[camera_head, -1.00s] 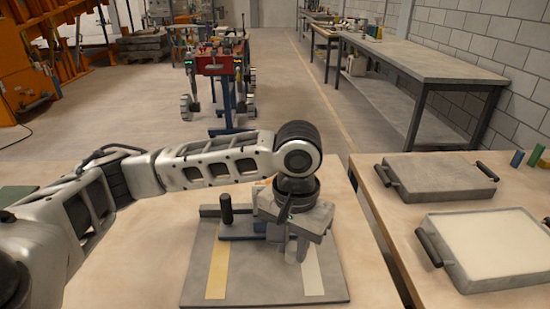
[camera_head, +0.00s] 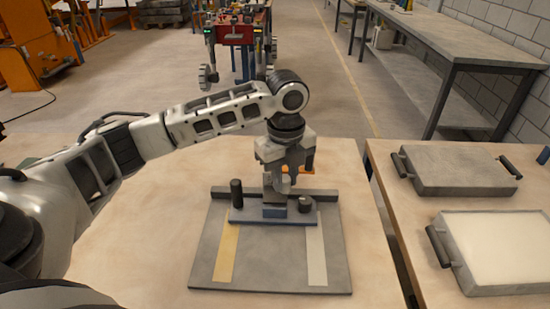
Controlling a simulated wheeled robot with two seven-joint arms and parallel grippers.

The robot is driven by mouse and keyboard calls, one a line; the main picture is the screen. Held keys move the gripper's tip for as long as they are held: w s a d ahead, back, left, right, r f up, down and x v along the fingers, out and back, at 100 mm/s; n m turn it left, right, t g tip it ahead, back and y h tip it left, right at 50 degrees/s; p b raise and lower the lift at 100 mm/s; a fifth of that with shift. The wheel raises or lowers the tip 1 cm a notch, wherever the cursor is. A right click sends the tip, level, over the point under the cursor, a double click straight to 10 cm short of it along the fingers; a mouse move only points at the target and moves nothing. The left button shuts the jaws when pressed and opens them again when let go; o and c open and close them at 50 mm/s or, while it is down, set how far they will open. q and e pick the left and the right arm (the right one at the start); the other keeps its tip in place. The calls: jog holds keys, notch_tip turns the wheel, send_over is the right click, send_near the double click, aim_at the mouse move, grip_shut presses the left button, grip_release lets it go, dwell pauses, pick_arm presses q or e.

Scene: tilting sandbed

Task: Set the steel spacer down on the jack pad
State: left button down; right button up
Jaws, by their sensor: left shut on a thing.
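My left gripper (camera_head: 280,181) comes in from the left and points down over the back part of the grey board. It is shut on the steel spacer (camera_head: 284,185), a small light-grey piece that shows partly between and below the fingers. Below and behind it are a grey block and a blue-grey bar (camera_head: 245,215), which look like the jack. The jack pad cannot be told apart clearly under the fingers. I cannot tell whether the spacer touches it. My right gripper is out of view.
The grey board (camera_head: 275,265) carries a yellow strip (camera_head: 227,253) and a white strip (camera_head: 316,255). An orange part (camera_head: 309,169) shows behind. Two trays (camera_head: 455,168) stand on the right table.

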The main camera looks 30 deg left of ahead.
aim_at(275, 194)
pick_arm(q)
jog(key=a+m, duration=0.1)
jog(key=m, duration=0.1)
jog(key=w+m, duration=0.1)
jog(key=m, duration=0.1)
jog(key=a+m+p, duration=0.1)
jog(key=m, duration=0.2)
jog(key=shift+w+a+r, duration=0.2)
jog(key=shift+w+a, duration=0.05)
jog(key=shift+a, duration=0.1)
jog(key=m, duration=0.1)
jog(key=a+m, duration=0.1)
jog(key=m, duration=0.1)
jog(key=shift+w, duration=0.25)
jog(key=shift+f, duration=0.2)
jog(key=shift+f, duration=2.1)
jog(key=shift+f, duration=0.45)
jog(key=c, duration=0.7)
grip_release()
jog(key=shift+o, duration=0.2)
